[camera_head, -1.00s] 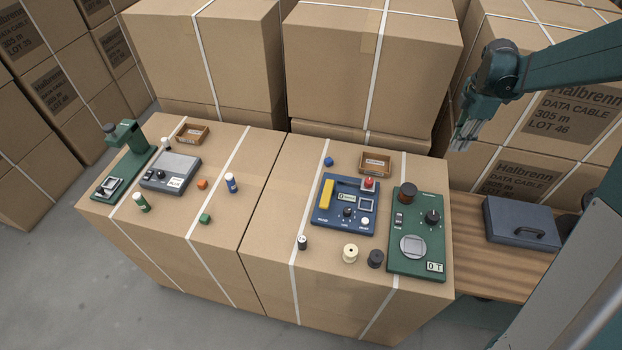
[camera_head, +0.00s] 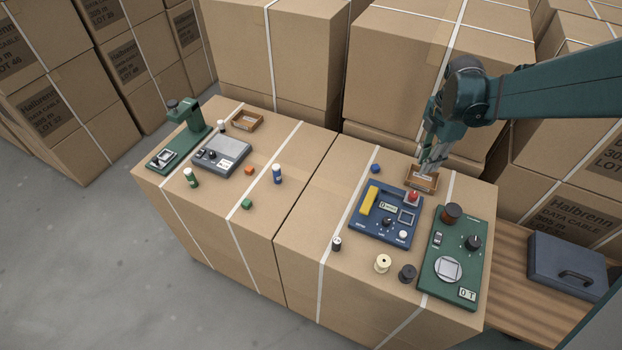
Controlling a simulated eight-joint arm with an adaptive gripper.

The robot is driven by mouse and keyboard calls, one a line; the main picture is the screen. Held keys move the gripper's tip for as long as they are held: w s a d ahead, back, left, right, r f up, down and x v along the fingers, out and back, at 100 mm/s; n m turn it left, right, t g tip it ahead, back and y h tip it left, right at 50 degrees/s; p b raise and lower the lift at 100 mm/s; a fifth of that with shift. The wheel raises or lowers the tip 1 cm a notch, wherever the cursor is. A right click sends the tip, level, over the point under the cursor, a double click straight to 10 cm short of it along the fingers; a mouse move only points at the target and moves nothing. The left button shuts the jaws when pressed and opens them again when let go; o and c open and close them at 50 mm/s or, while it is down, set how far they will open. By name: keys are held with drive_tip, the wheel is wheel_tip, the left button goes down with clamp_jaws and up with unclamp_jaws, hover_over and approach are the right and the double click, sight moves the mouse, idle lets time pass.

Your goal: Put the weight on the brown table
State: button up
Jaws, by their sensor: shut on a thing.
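My gripper (camera_head: 425,170) is over the small wooden tray (camera_head: 434,185) near the back right of the cartons, with its fingertips down at the tray. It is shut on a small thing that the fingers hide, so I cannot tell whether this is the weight. No weight can be clearly made out elsewhere. The brown table (camera_head: 508,288) is the wood-grained top at the right, lower than the carton tops and partly cut off by my own body.
A grey-blue case (camera_head: 565,262) lies on the brown table. A green device (camera_head: 450,262), a blue device (camera_head: 372,228), a black spool (camera_head: 407,273) and a cream spool (camera_head: 383,263) stand on the right carton. The table's strip left of the case is bare.

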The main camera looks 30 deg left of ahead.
drive_tip(key=s+a+n, duration=0.4)
drive_tip(key=s+a, duration=0.9)
drive_tip(key=a, duration=0.2)
drive_tip(key=n+p, duration=0.1)
drive_tip(key=n, duration=0.3)
hover_over(319, 231)
wheel_tip(319, 231, down, 3)
drive_tip(key=shift+f, duration=1.2)
drive_tip(key=shift+d+f, duration=0.1)
drive_tip(key=shift+f, duration=0.05)
drive_tip(key=shift+f+b, duration=0.55)
drive_tip(key=shift+f, duration=2.45)
drive_tip(key=shift+f+b, duration=0.4)
drive_tip(key=shift+f, duration=1.45)
drive_tip(key=shift+f, duration=0.15)
